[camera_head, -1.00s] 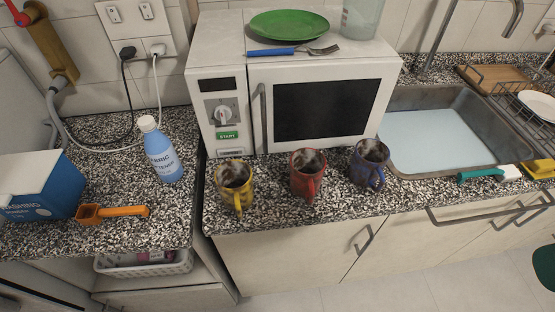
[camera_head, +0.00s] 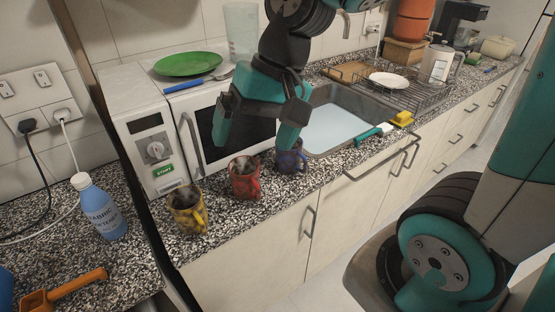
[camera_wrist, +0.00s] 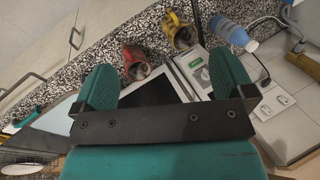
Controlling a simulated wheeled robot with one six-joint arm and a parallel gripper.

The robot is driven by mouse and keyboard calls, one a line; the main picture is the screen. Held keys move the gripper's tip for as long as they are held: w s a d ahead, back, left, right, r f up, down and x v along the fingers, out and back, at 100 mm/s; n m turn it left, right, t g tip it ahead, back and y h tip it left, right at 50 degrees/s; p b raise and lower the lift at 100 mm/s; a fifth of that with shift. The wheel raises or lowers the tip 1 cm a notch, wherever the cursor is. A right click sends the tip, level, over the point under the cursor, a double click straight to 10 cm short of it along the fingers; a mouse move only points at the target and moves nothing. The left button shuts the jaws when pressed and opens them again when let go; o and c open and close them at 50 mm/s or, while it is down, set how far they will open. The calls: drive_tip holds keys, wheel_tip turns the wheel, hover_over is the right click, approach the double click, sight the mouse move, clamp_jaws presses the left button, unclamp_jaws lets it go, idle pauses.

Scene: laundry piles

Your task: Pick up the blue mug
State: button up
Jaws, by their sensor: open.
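The blue mug (camera_head: 289,158) stands upright on the speckled counter, the rightmost of three mugs in front of the microwave. My gripper (camera_head: 255,138) is open and empty, above the counter in front of the microwave. In the head view one finger is close to the blue mug's rim and partly overlaps it; I cannot tell whether they touch. The wrist view shows both fingers of my gripper (camera_wrist: 165,75) spread apart. I do not make out the blue mug there; a finger may hide it.
A red mug (camera_head: 244,178) stands just left of the blue one, and a yellow mug (camera_head: 187,209) further left. The microwave (camera_head: 155,140) is behind them. The sink (camera_head: 335,117) and a teal-handled brush (camera_head: 372,134) lie to the right. The counter's front edge is close.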

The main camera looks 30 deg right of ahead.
drive_tip(key=w+d+f+m+t, duration=0.1)
drive_tip(key=w+d+f+m, duration=0.2)
drive_tip(key=w+d+m, duration=0.65)
drive_tip(key=m+t+p, duration=0.1)
drive_tip(key=m, duration=1.4)
hover_over(293, 158)
drive_tip(key=w+d, duration=0.3)
wheel_tip(293, 158, down, 16)
drive_tip(key=shift+n+h, duration=0.25)
drive_tip(key=shift+h, duration=0.15)
drive_tip(key=shift+a+p+x, duration=0.15)
drive_tip(key=shift+p+x, duration=0.4)
drive_tip(key=shift+x, duration=0.85)
drive_tip(key=shift+a+p+x, duration=0.15)
drive_tip(key=shift+p+x, duration=0.4)
drive_tip(key=shift+x, duration=0.85)
drive_tip(key=shift+s+r, duration=0.1)
drive_tip(key=shift+s, duration=0.05)
drive_tip(key=c, duration=0.9)
